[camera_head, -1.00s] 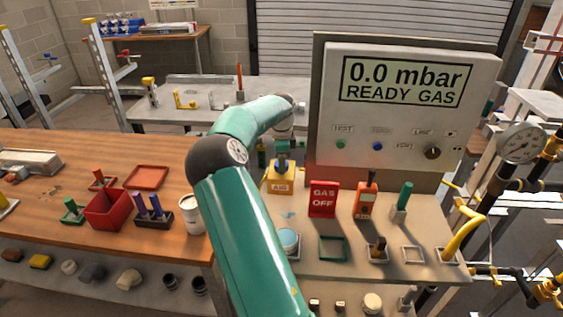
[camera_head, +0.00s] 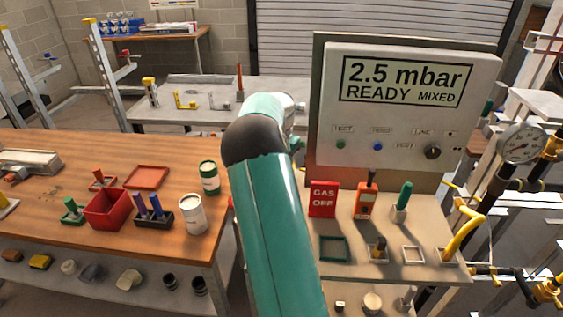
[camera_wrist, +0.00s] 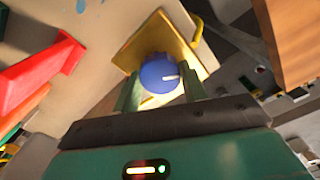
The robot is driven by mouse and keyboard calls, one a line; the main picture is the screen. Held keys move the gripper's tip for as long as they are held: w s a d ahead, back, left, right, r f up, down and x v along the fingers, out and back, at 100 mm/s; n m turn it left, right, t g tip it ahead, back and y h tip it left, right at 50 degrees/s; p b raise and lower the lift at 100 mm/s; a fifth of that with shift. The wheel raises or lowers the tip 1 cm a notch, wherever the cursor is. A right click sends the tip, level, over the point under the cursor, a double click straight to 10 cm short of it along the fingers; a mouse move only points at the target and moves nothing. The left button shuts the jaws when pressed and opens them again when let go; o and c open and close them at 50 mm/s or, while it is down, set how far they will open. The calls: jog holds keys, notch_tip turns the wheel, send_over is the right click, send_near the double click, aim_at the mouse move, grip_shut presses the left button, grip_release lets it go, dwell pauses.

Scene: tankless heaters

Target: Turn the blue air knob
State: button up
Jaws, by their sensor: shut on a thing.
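The blue air knob (camera_wrist: 160,73), round with a white pointer mark, sits on a yellow block (camera_wrist: 150,38) in the wrist view. My gripper (camera_wrist: 160,92) has its two green fingers on either side of the knob and is shut on it. The white mark points to the right in that view. In the head view my green arm hides the knob and my gripper. The grey panel's display (camera_head: 405,83) reads "2.5 mbar READY MIXED".
A red "GAS OFF" sign (camera_head: 323,199), an orange device (camera_head: 366,201) and a green-handled tool (camera_head: 402,202) stand on the grey bench right of my arm. A white can (camera_head: 192,215) and a green can (camera_head: 209,178) stand on the wooden table to the left.

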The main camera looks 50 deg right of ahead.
jog(key=n, duration=0.4)
jog(key=shift+n, duration=2)
jog(key=o, duration=1)
jog(key=shift+c, duration=0.2)
notch_tip(320, 180, up, 14)
